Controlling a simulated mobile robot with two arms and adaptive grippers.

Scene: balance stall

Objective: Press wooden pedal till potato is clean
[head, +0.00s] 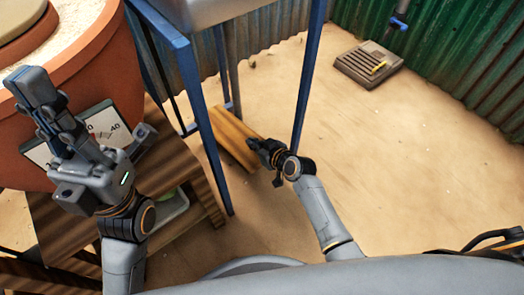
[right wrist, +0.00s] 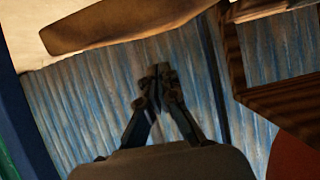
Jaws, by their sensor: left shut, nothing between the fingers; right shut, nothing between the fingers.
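The wooden pedal (head: 232,138) is a tan plank low between the blue legs of a grey metal basin stand. My right gripper (head: 258,147) is beside the pedal's right edge; I cannot tell whether it touches. In the right wrist view the closed fingers (right wrist: 154,82) are empty, and a brown wooden piece (right wrist: 120,26), probably the pedal, lies beyond them. My left gripper (head: 30,88) is shut and empty, raised at the left in front of a dial scale. No potato shows; the inside of the basin (head: 205,10) is out of view.
Blue stand legs (head: 308,75) rise close to my right gripper. A wooden table (head: 70,225) and a terracotta pot (head: 95,65) fill the left. A grey grated box (head: 368,65) sits by the green corrugated wall (head: 450,50). The sandy floor (head: 420,150) at right is clear.

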